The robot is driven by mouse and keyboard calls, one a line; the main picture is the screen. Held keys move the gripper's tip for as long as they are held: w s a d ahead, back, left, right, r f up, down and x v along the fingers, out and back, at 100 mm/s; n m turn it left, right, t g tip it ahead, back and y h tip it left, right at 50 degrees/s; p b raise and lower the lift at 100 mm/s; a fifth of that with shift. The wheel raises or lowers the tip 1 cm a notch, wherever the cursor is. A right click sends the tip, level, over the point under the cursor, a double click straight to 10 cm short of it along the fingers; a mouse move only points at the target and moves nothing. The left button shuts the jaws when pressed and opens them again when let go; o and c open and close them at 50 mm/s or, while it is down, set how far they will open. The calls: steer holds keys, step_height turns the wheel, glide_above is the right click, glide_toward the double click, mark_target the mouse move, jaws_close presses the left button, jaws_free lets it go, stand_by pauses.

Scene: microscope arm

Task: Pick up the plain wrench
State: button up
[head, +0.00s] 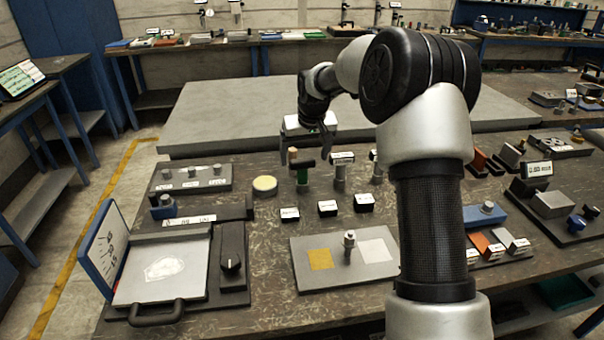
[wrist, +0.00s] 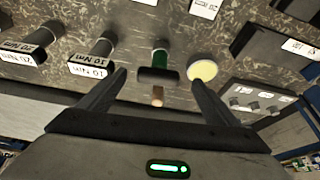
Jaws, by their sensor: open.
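The likely plain wrench (head: 302,178) stands upright on the bench, with a green shaft, a dark crosspiece and a tan tip; it bears no visible label. In the wrist view this wrench (wrist: 158,75) appears between my two fingers, with its tan tip toward the palm. My gripper (wrist: 159,78) is open and holds nothing.
Two similar upright pieces carry white labels, one reading 10 Nm (wrist: 90,66) and one 20 Nm (wrist: 24,54). A round yellow-topped pot (head: 265,185) stands just left of the wrench. A grey block with knobs (head: 191,178) lies further left. Small labelled black blocks (head: 327,208) sit in front.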

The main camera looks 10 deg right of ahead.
mark_target(301, 173)
steer(key=x, duration=0.3)
steer(key=b+x, duration=0.1)
steer(key=x, duration=0.7)
steer(key=shift+w+d+f+b, duration=0.1)
steer(key=shift+w+b, duration=0.2)
steer(key=shift+w, duration=0.05)
steer(key=c, duration=1.3)
steer(key=shift+c, duration=0.8)
